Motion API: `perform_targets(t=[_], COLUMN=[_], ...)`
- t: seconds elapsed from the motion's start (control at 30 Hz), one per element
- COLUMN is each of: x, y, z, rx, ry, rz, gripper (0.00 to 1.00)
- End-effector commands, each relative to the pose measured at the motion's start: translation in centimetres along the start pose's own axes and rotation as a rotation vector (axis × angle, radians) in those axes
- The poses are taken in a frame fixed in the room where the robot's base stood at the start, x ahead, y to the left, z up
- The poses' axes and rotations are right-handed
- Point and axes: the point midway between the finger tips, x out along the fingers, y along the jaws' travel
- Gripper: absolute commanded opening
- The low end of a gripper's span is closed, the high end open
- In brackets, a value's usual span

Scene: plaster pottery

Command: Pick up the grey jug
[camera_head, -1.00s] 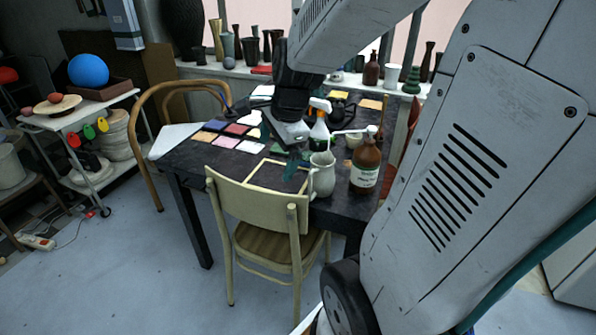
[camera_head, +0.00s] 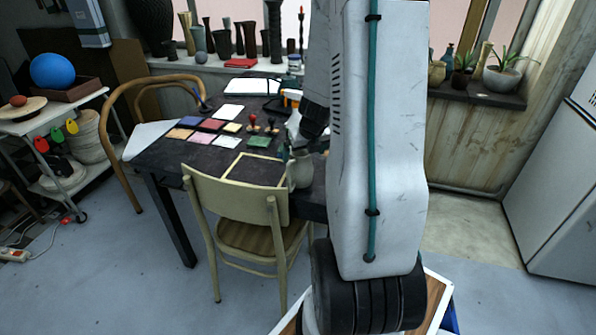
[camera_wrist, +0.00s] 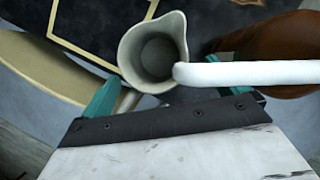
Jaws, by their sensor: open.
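The grey jug (camera_head: 300,172) stands near the front edge of the dark table (camera_head: 165,158), just behind the chair back. My arm covers part of it in the head view. In the wrist view I look down into the open mouth of the jug (camera_wrist: 155,52). My gripper (camera_wrist: 178,92) is open, with one teal finger at the jug's left and the other to its right. The jug's rim shows just beyond the gripper's body, roughly between the fingers. I cannot tell whether either finger touches it.
A brown bottle (camera_wrist: 275,48) with a white spout (camera_wrist: 240,74) is close right of the jug; the spout reaches across toward its rim. A pale wooden chair (camera_head: 235,205) stands at the table's front. Coloured tiles (camera_head: 212,124) lie on the table.

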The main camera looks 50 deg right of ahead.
Motion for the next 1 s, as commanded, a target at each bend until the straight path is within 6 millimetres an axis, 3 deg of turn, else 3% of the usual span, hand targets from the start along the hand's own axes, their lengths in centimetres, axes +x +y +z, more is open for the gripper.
perform_targets(t=[0.1,0.23,0.53,0.8,1.0], x=[2.0,3.3,3.7,3.6,3.6], y=[0.5,0.4,0.4,0.4,0.4], z=[0.3,0.3,0.3,0.4,0.4], rx=[0.001,0.000,-0.001,-0.001,-0.001], ry=[0.004,0.003,0.001,0.000,0.000], rz=[0.002,0.002,0.001,0.001,0.001], gripper=[0.99,0.99,0.99,0.32,0.32])
